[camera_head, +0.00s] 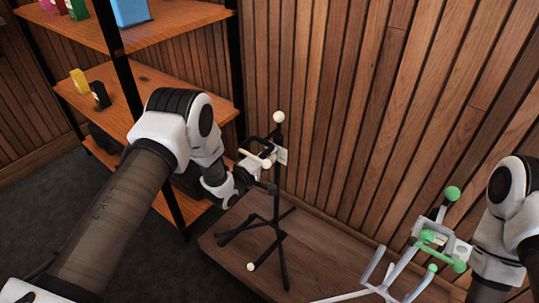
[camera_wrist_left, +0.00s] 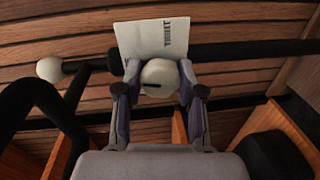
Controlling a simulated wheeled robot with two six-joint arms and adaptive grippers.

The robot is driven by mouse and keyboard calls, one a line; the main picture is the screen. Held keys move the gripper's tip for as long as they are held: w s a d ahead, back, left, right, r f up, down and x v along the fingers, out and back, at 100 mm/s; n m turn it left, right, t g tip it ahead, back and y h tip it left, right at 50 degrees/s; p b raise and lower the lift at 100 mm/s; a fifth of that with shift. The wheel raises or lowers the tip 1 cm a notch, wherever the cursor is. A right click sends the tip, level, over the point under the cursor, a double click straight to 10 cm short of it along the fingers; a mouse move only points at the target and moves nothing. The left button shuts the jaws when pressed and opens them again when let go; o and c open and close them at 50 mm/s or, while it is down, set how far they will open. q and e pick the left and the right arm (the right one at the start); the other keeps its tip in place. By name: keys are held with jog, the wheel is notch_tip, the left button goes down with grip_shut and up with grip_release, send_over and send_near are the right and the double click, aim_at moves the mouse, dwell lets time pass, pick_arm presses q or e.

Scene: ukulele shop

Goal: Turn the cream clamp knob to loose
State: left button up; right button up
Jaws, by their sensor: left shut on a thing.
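The cream clamp knob (camera_wrist_left: 158,78), round with a dark slot, sits between the fingers of my left gripper (camera_wrist_left: 160,108) in the left wrist view. The gripper is shut on it. A pale label plate (camera_wrist_left: 160,38) with small dark lettering stands behind the knob. In the head view the black stand (camera_head: 277,205) with cream tips stands upright on a low wooden platform. My left gripper (camera_head: 254,178) reaches it from the left at mid-height. The knob is hard to make out there; the label plate (camera_head: 281,156) shows on the stand.
A pale grey stand (camera_head: 375,270) with green tips (camera_head: 453,193) stands on the right, close to my right arm. A wooden shelf (camera_head: 170,105) with small boxes is behind my left arm. The slatted wall (camera_head: 350,130) rises behind the platform (camera_head: 330,262).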

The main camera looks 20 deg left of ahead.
pick_arm(q)
jog(key=shift+n+h, duration=0.3)
jog(key=shift+n, duration=0.8)
jog(key=o, duration=1.1)
jog(key=shift+o, duration=0.2)
jog(key=v, duration=1.2)
